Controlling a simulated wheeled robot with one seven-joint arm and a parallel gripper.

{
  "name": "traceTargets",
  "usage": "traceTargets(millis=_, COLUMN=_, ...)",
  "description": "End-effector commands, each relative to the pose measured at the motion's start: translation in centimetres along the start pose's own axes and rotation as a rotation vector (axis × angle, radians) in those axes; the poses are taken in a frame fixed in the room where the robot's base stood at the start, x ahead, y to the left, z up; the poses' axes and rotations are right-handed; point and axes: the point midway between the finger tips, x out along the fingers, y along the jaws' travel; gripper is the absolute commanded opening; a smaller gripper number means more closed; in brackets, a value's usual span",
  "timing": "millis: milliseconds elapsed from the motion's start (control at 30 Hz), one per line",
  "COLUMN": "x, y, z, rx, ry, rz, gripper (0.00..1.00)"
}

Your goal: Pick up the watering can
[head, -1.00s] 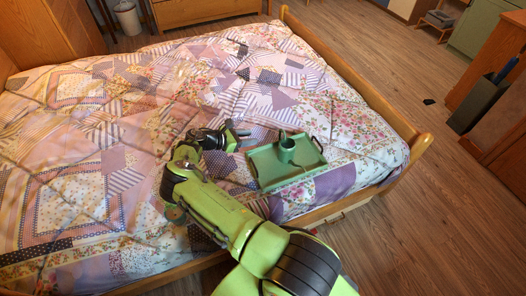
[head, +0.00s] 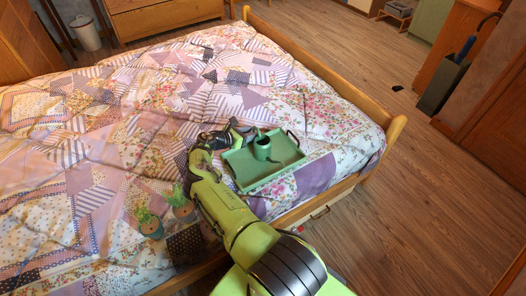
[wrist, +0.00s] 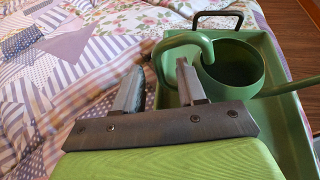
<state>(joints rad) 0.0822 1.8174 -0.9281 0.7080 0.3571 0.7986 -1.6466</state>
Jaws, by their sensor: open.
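The green watering can (head: 262,148) stands upright in a green tray (head: 282,173) on the bed. In the wrist view the can (wrist: 232,64) is at the upper right, with its curved handle facing my gripper and a thin spout running off to the right. My gripper (head: 240,132) is just left of the can in the head view. In the wrist view my gripper (wrist: 158,88) is open, its two fingers apart with nothing seen held. The right fingertip is close to the handle; whether they touch I cannot tell.
The tray has dark handles (wrist: 218,17). Two small potted plants (head: 150,223) are on the patchwork bed, left of my arm. A wooden bed rail (head: 340,77) borders the bed. Open floor lies to the right, with a dark umbrella stand (head: 443,85) beyond.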

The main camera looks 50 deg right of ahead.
Motion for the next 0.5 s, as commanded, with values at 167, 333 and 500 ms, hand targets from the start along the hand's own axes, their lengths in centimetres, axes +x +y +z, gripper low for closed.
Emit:
traceTargets(millis=167, x=0.03, y=0.07, z=0.12, rx=0.001, ry=0.0, rz=0.002, gripper=0.4)
traceTargets(millis=333, x=0.01, y=0.06, z=0.12, rx=0.001, ry=0.0, rz=0.002, gripper=0.19)
traceTargets(millis=500, x=0.0, y=0.06, z=0.12, rx=0.001, ry=0.0, rz=0.002, gripper=0.0)
